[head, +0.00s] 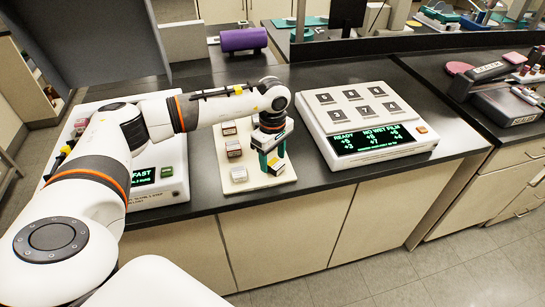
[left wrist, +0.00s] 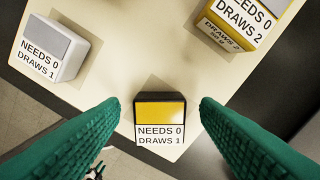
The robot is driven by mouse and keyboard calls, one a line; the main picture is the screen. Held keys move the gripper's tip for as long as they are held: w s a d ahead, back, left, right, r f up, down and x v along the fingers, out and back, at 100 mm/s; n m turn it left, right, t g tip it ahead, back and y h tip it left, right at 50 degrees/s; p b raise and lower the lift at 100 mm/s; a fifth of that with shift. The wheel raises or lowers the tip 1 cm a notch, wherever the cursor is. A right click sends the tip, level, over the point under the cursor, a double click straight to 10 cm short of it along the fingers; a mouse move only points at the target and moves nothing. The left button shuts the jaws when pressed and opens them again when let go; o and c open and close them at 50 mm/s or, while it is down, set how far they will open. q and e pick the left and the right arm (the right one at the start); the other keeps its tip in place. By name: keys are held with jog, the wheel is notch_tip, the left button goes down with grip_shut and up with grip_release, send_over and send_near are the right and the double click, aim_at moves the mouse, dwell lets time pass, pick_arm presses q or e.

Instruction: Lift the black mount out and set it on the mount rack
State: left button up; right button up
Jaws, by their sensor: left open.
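My left gripper (head: 268,150) is over the right part of a cream board, fingers pointing down. In the left wrist view its green fingers (left wrist: 160,105) are open, one on each side of a black mount (left wrist: 161,119) with a yellow top and a white label reading "NEEDS 0 DRAWS 1". A gap shows between each finger and the mount. The mount appears to sit near the edge of the cream board (left wrist: 105,88); that board, perhaps the mount rack, also shows in the head view (head: 238,186). The same mount shows under the gripper in the head view (head: 276,166). My right gripper is out of view.
Other mounts share the board: a grey-topped one (left wrist: 58,45) and a yellow one (left wrist: 235,25). A white instrument (head: 415,115) with numbered pads and a lit display stands right. Another instrument (head: 172,190) is partly behind my left arm. A purple cylinder (head: 243,39) lies behind.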

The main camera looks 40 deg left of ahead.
aim_at(273, 161)
pick_arm(q)
notch_tip(273, 161, up, 6)
jog(key=p, duration=0.3)
dwell(0.3)
jog(key=shift+r, duration=0.3)
notch_tip(273, 161, up, 11)
jog(key=b, duration=0.3)
jog(key=shift+r, duration=0.2)
